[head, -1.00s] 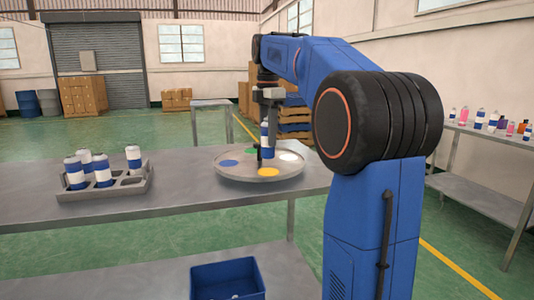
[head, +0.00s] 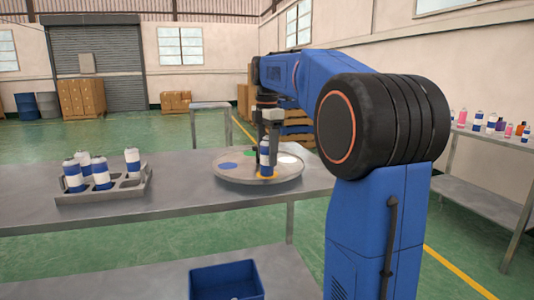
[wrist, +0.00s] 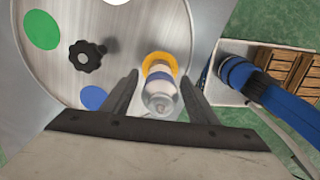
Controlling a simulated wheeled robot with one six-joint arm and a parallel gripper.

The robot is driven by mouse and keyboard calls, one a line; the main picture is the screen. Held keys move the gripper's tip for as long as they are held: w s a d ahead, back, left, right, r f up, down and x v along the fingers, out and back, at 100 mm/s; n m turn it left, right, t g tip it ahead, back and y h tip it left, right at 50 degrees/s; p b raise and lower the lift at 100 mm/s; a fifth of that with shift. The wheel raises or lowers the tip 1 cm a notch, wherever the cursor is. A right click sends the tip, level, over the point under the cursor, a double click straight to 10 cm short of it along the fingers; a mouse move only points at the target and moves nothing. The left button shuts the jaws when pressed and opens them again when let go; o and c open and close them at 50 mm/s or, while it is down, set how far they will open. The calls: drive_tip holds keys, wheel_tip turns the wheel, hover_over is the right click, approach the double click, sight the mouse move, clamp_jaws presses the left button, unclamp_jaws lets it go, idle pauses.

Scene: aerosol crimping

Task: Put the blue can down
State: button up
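The blue can (head: 265,155), with a blue and white body and a pale top, stands upright over the yellow spot (head: 268,178) of the round grey turntable (head: 235,178). In the wrist view the can (wrist: 161,97) is seen from above, with the yellow spot (wrist: 158,60) showing around its foot. My gripper (wrist: 159,76) points down with one finger on each side of the can. Narrow gaps seem to show between fingers and can, so it looks open. The exact contact of the can's base is hard to see.
A grey tray (head: 105,196) on the table's left holds several blue and white cans. The turntable has a black knob (wrist: 87,56) and green (wrist: 41,30), blue (wrist: 93,97) and white spots. A blue bin (head: 226,280) stands below. The table between tray and turntable is clear.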

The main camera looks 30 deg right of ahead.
wheel_tip(320, 180, up, 12)
drive_tip(key=shift+r, duration=0.15)
idle(0.7)
drive_tip(key=s+a+f+m+t, duration=0.1)
drive_tip(key=s+a+f+m, duration=0.4)
drive_tip(key=s+f, duration=0.5)
drive_tip(key=s+a+f+m+t, duration=0.2)
drive_tip(key=s+a+f+m, duration=0.3)
drive_tip(key=s+f, duration=0.5)
drive_tip(key=s+a+f+m+t, duration=0.1)
drive_tip(key=s+a+f+m, duration=0.4)
drive_tip(key=s+f, duration=0.5)
wheel_tip(320, 180, down, 5)
drive_tip(key=shift+a+r+m+t, duration=0.1)
drive_tip(key=shift+a+m+t, duration=0.3)
drive_tip(key=shift+m, duration=0.6)
drive_tip(key=shift+s, duration=0.1)
